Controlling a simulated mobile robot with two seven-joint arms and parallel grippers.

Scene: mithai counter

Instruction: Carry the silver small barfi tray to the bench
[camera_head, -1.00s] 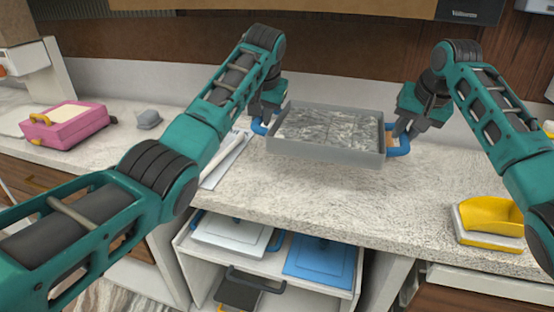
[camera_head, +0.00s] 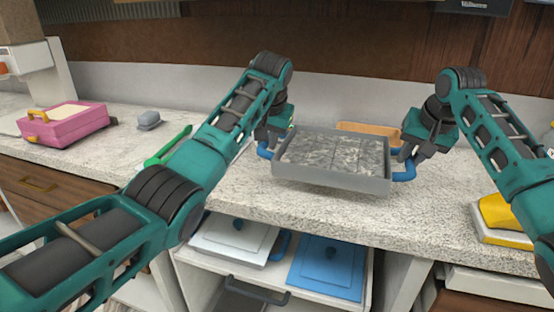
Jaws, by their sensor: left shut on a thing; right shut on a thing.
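The silver small barfi tray (camera_head: 330,179) is a grey rectangular tray with blue side handles, holding silver-topped barfi marked into pieces. It is held level in front of me, and seems to be a little above the counter. My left gripper (camera_head: 266,147) is shut on its left blue handle. My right gripper (camera_head: 405,160) is shut on its right blue handle. Both fingertips are partly hidden by the handles and the dark gripper bodies. I cannot make out a bench apart from the speckled counter (camera_head: 255,205).
A pink case (camera_head: 68,127) and a small grey block (camera_head: 148,120) are on the left of the counter. A green item (camera_head: 168,147) lies behind my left arm. A wooden piece (camera_head: 370,129) is behind the tray. Blue (camera_head: 328,265) and white (camera_head: 232,238) lids are on the shelf below.

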